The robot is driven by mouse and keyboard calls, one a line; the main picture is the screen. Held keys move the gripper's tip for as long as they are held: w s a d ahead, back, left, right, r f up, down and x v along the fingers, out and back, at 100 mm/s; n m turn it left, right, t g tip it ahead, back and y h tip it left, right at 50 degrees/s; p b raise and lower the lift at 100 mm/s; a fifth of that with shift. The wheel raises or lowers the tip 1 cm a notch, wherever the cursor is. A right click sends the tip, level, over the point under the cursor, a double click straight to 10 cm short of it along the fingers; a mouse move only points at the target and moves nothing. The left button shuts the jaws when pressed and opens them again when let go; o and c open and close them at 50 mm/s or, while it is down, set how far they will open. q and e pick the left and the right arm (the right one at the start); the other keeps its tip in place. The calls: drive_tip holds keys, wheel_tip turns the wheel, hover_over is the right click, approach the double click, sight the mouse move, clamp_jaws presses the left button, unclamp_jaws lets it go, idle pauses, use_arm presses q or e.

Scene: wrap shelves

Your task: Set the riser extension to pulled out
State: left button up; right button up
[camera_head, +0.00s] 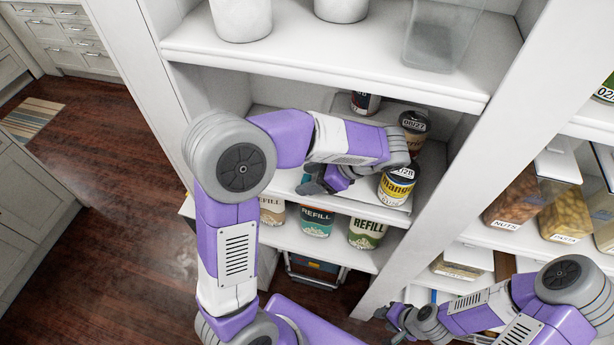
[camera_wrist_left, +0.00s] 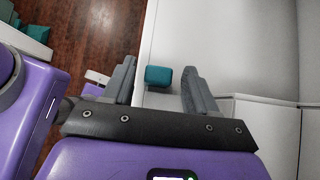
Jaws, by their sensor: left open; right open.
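The riser (camera_head: 390,114) stands on the middle shelf with cans on its steps. Much of it and its left part are hidden behind my left arm. My left gripper (camera_head: 322,182) is at the front of this shelf, left of the mango can (camera_head: 397,186). In the left wrist view it (camera_wrist_left: 160,88) is open, with a small teal block (camera_wrist_left: 158,76) between its fingers, nearer the left finger. I cannot tell whether that block belongs to the riser extension. My right gripper (camera_head: 390,318) is low at the right, away from the riser.
Dark-labelled cans (camera_head: 414,124) stand further back. Several refill tubs (camera_head: 316,220) stand on the shelf below. White canisters (camera_head: 240,18) and a clear bin (camera_head: 440,35) are on the shelf above. An upright panel (camera_head: 480,150) separates the right bay with food boxes. Open floor (camera_head: 110,200) lies left.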

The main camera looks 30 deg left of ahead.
use_arm(q)
drive_tip(key=shift+a+f, duration=0.35)
drive_tip(key=shift+s+a+f, duration=0.1)
drive_tip(key=shift+s+a, duration=0.05)
drive_tip(key=shift+s, duration=0.15)
drive_tip(key=shift+w, duration=0.15)
drive_tip(key=shift+c, duration=1)
clamp_jaws()
